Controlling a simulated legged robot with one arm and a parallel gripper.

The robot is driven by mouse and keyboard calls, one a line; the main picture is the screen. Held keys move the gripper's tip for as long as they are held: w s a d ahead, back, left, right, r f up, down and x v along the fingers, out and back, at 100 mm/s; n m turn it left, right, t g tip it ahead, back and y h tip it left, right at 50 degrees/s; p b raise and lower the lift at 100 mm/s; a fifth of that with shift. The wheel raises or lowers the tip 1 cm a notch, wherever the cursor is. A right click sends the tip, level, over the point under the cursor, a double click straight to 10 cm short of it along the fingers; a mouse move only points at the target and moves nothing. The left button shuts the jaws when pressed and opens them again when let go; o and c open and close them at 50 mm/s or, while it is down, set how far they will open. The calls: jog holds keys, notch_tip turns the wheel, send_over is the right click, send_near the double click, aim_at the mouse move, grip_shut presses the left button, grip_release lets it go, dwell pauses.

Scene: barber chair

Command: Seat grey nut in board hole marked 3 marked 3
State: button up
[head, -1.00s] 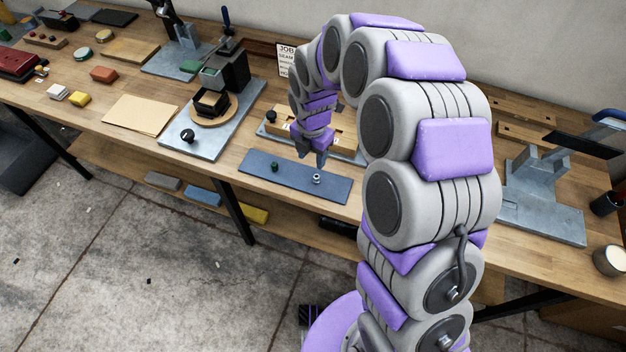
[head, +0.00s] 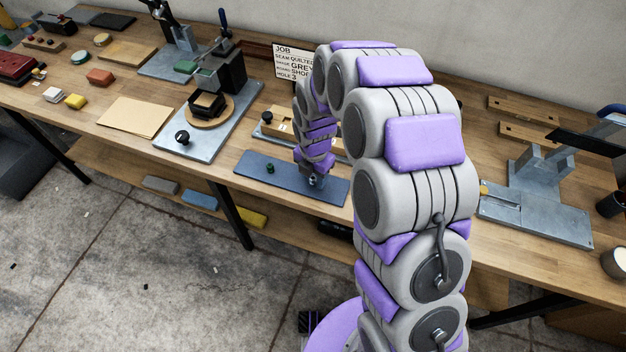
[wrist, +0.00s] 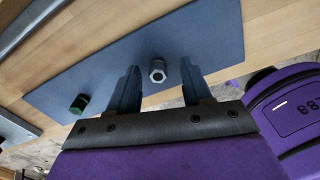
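The grey nut (wrist: 158,70) stands on the blue-grey mat (wrist: 205,35), between the two spread fingers of my gripper (wrist: 160,88) in the wrist view. I see clear space on both sides of the nut, so the fingers do not appear to touch it. In the head view my gripper (head: 314,180) is down at the right part of the mat and partly covers the nut. A green nut (head: 270,169) stands on the mat to the left; it also shows in the wrist view (wrist: 79,104). The wooden board (head: 277,122) is behind the mat, partly hidden by my arm; its hole marks are not readable.
A job sign (head: 292,66) stands at the back with the words grey and hole 3. A metal fixture plate with a black block (head: 207,104) stands left of the mat. A grey metal fixture (head: 540,185) stands at the right.

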aim_at(312, 178)
jog(key=c, duration=0.3)
jog(key=shift+a, duration=0.35)
grip_shut()
jog(key=shift+d, duration=0.1)
jog(key=shift+d+r, duration=0.1)
jog(key=shift+d, duration=0.05)
notch_tip(312, 178, up, 3)
jog(key=shift+w+r+p, duration=0.1)
jog(key=shift+p, duration=0.6)
jog(key=shift+s+r, duration=0.2)
jog(key=shift+s, duration=0.05)
jog(key=s+d+r+p, duration=0.1)
jog(key=s+p, duration=0.2)
jog(key=s, duration=1.2)
jog(key=shift+s, duration=0.4)
